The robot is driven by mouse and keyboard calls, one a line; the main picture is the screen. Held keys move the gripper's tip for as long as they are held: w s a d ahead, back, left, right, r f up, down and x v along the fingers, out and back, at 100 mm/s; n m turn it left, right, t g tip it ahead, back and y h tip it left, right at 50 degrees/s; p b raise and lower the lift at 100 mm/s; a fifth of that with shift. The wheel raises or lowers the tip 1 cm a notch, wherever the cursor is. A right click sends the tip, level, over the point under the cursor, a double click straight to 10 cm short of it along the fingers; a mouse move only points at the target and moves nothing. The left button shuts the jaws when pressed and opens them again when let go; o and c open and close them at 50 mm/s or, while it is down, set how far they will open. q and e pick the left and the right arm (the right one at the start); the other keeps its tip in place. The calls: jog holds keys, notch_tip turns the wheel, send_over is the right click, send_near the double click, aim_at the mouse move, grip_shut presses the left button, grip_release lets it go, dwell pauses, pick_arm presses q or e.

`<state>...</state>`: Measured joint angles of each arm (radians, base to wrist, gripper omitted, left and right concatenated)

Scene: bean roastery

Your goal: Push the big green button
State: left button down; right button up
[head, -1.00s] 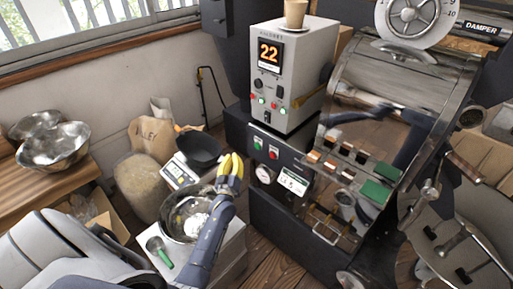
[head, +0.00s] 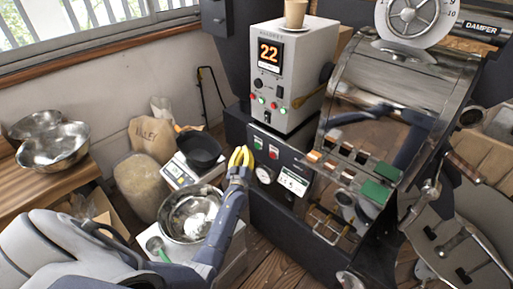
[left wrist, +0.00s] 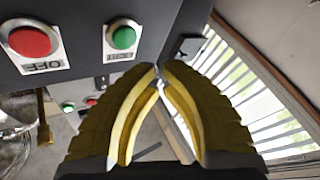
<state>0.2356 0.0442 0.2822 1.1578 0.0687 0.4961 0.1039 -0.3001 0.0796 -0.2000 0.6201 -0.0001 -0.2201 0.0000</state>
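The big green button (head: 258,143) is on the dark front panel of the roaster, on a white label, with a red button (head: 273,152) to its right. In the left wrist view, the green button (left wrist: 123,38) is up and left of my fingertips, and the red button (left wrist: 30,38), labelled OFF, is further left. My left gripper (head: 241,154) has yellow fingers and is just left of the green button in the head view, apparently not touching it. In the left wrist view its fingertips (left wrist: 161,68) meet, with nothing between them. My right gripper is not in view.
A grey control box (head: 288,75) showing 22 stands above the panel, with small red and green buttons and a cup (head: 295,13) on top. A gauge (head: 264,175) is below the buttons. A steel bowl (head: 190,214) and a scale with a black pan (head: 199,150) are below and left.

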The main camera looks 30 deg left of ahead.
pick_arm(q)
jog(key=shift+w+d, duration=0.15)
jog(key=shift+w, duration=0.5)
jog(key=shift+w+d, duration=0.15)
jog(key=shift+w, duration=0.45)
jog(key=shift+w, duration=0.25)
dwell(0.7)
jog(key=shift+w+d, duration=0.1)
jog(key=shift+w, duration=0.05)
jog(key=shift+w+d, duration=0.1)
jog(key=shift+w, duration=0.35)
dwell(0.9)
jog(key=shift+s, duration=0.15)
jog(key=shift+s+a, duration=0.2)
jog(key=shift+s, duration=0.5)
jog(key=shift+s, duration=0.1)
jog(key=shift+s+a, duration=0.2)
jog(key=shift+s, duration=0.6)
jog(key=shift+s+a, duration=0.2)
jog(key=shift+s, duration=0.55)
jog(key=shift+s+a, duration=0.2)
jog(key=shift+s, duration=0.6)
